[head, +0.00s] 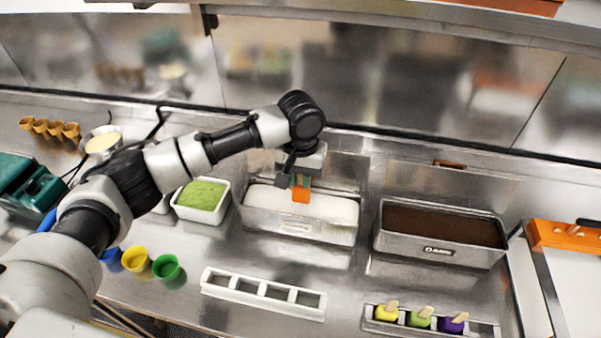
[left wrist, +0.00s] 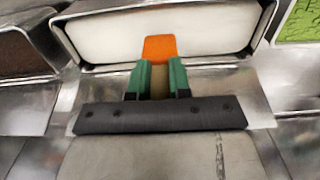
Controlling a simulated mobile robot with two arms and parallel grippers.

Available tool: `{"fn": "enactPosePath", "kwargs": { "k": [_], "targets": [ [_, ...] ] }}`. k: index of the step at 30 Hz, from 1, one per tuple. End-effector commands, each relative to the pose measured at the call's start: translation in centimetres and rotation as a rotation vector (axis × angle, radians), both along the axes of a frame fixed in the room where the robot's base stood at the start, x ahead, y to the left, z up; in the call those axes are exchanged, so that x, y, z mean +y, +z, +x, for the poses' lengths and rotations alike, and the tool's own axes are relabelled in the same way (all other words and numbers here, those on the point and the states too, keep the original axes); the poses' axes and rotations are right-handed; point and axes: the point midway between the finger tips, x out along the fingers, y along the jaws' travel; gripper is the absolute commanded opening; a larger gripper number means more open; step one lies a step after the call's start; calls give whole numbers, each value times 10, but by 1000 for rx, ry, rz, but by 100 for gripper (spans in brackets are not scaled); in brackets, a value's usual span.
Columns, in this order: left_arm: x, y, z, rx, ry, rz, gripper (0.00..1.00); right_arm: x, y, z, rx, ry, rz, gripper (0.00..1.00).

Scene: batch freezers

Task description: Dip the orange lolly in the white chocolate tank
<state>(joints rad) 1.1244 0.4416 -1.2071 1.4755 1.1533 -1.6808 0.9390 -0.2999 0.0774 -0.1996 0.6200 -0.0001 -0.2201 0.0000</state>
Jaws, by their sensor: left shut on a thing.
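The orange lolly (head: 301,190) is held by my left gripper (head: 299,178), whose jaws are shut on its stick. In the left wrist view the orange lolly (left wrist: 160,48) sticks out beyond the green fingers (left wrist: 158,78), in front of the white surface. The white chocolate tank (head: 298,236) is a steel tank filled with white. The lolly shows over the white; whether it touches the surface I cannot tell. The tank also shows in the left wrist view (left wrist: 85,68). My right gripper is in neither view.
A dark chocolate tank (head: 440,252) stands to the right. A white tub of green (head: 202,196) stands left. In front are an empty white rack (head: 264,298), a holder with yellow (head: 386,313), green and purple lollies, and several coloured cups (head: 166,268). An orange board (head: 565,236) lies far right.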

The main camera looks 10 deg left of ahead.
Motion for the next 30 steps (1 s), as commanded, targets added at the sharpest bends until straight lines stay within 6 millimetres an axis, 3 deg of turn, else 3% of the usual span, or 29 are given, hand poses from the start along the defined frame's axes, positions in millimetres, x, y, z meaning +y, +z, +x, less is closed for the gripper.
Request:
{"fn": "enactPosePath", "kwargs": {
  "k": [30],
  "targets": [
    [0,-52,0,0,1,0,0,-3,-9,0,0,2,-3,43]
  ]
}}
